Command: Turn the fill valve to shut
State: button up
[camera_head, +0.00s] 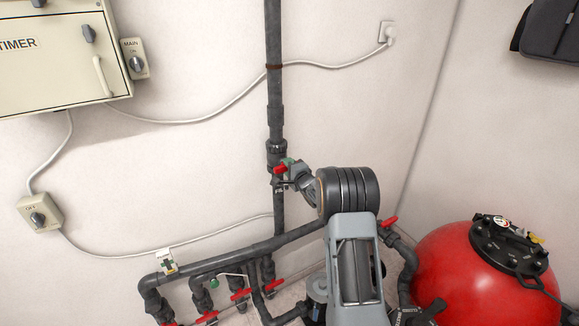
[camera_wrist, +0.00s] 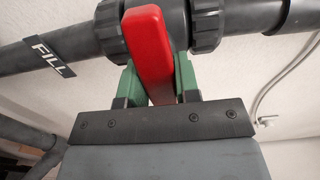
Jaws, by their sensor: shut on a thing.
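The fill valve has a red handle (camera_wrist: 148,52) on a dark grey pipe fitting (camera_wrist: 206,22). A black tag reading FILL (camera_wrist: 53,55) hangs on the pipe to the left in the wrist view. My gripper (camera_wrist: 155,80) has green fingers on both sides of the red handle and is shut on it. In the head view my gripper (camera_head: 288,168) is at the vertical pipe, with the red handle (camera_head: 280,170) showing at its tip. The handle's lower end is hidden behind the gripper's dark plate in the wrist view.
A vertical dark pipe (camera_head: 273,90) runs up the wall. Several red-handled valves, one of them (camera_head: 240,295), sit on the lower pipes. A red filter tank (camera_head: 450,270) stands at right. A timer box (camera_head: 50,60) and a switch (camera_head: 40,216) are at left.

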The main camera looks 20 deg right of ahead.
dwell(0.4)
jog(key=o, duration=0.9)
jog(key=s+b, duration=0.1)
jog(key=s, duration=0.3)
jog(key=s+d+b, duration=0.1)
jog(key=s, duration=0.4)
jog(key=s+b, duration=0.1)
jog(key=s, duration=0.3)
jog(key=shift+s+d+b, duration=0.3)
jog(key=shift+s, duration=0.05)
